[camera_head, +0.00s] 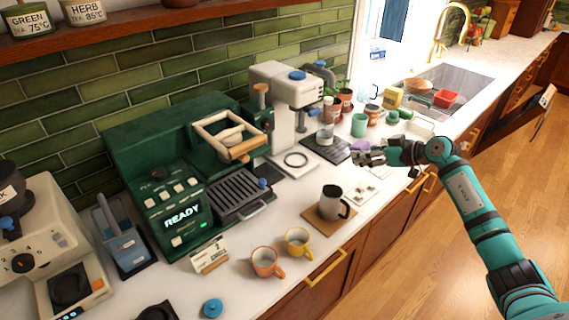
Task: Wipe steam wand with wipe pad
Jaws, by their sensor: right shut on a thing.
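My right gripper (364,156) reaches in from the right over the counter and is shut on a small purple pad (359,146), which looks like the wipe pad. The pad is partly hidden by the fingers. A green coffee machine (150,150) with a lit READY panel stands against the tiled wall. A white machine (272,85) with a blue knob stands right of it, left of my gripper. I cannot pick out the steam wand with certainty. The pad is apart from both machines. My left gripper is not in view.
A dark mug (331,203) stands on a brown mat, with an orange cup (266,263) and a yellow cup (297,242) near the front edge. Several pots and cups crowd the counter behind my gripper, before the sink (445,88). A grinder (45,245) stands at far left.

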